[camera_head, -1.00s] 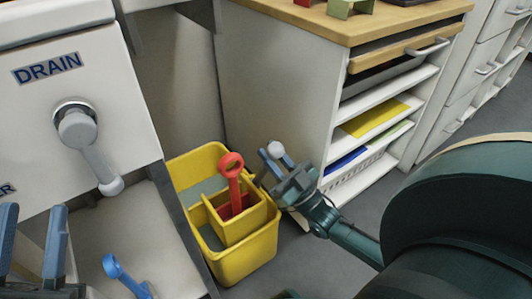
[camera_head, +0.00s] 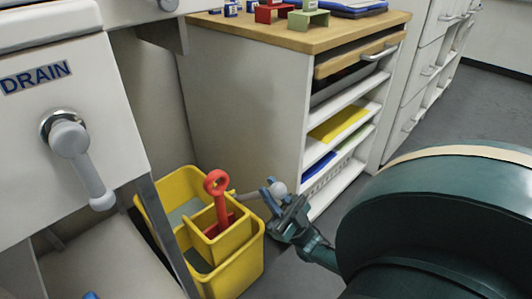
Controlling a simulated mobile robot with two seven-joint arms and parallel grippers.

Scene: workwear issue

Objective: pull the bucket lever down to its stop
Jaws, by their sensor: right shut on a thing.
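The yellow bucket (camera_head: 240,273) stands on the floor, left of my right gripper. Its lever (camera_head: 248,194) is a thin grey rod with a pale ball knob (camera_head: 279,189) at its end. The rod sticks out to the right from behind the red handle (camera_head: 222,205), close to level, with the knob end slightly higher. My right gripper (camera_head: 272,195) is shut on the lever near the knob, and its blue fingers hide part of the rod. The lever's pivot and any stop are hidden. My left gripper is out of view.
A white drain panel with a grey crank handle (camera_head: 80,160) stands at left, close to the bucket. A white shelf cabinet (camera_head: 245,110) with a wooden top stands behind the bucket and gripper. A blue thing (camera_head: 90,296) barely shows at the bottom edge.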

